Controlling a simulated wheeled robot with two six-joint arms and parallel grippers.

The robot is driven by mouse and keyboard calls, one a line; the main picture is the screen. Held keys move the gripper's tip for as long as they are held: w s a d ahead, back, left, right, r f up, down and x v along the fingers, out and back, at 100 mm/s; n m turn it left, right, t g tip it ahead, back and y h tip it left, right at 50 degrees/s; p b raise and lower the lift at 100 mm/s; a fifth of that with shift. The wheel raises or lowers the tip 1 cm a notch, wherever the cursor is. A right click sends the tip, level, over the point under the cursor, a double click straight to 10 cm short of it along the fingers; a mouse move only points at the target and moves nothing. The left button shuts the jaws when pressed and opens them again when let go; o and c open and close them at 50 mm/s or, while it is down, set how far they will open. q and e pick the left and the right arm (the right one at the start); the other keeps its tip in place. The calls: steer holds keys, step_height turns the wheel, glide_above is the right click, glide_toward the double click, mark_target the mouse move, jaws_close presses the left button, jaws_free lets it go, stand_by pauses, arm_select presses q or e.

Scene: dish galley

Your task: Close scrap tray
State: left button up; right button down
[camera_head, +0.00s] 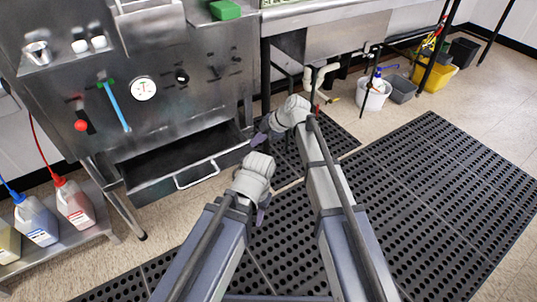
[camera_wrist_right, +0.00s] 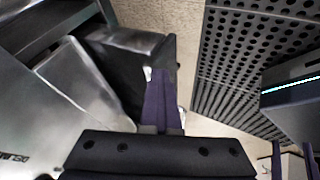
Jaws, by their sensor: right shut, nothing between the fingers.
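The scrap tray (camera_head: 155,187) is a dark metal drawer low in the steel machine, pulled out, with its inside showing. Its front panel carries a silver bar handle (camera_head: 197,175). My right gripper (camera_head: 260,136) is shut and empty, by the right end of the tray's front. In the right wrist view its purple fingers (camera_wrist_right: 162,95) are together and overlap a dark metal box shape (camera_wrist_right: 135,60), likely the tray; I cannot tell whether they touch. My left gripper (camera_head: 263,211) hangs lower, right of the handle and apart from it; its fingers are mostly hidden by its wrist.
Bottles with red and blue caps (camera_head: 75,204) stand on a low shelf at the left. A machine leg (camera_head: 125,215) stands left of the tray. A perforated black mat (camera_head: 420,200) covers the floor at right. A white bucket (camera_head: 373,95) stands farther back.

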steer(key=w+a, duration=0.6)
steer(key=w, duration=0.3)
steer(key=shift+s, duration=0.1)
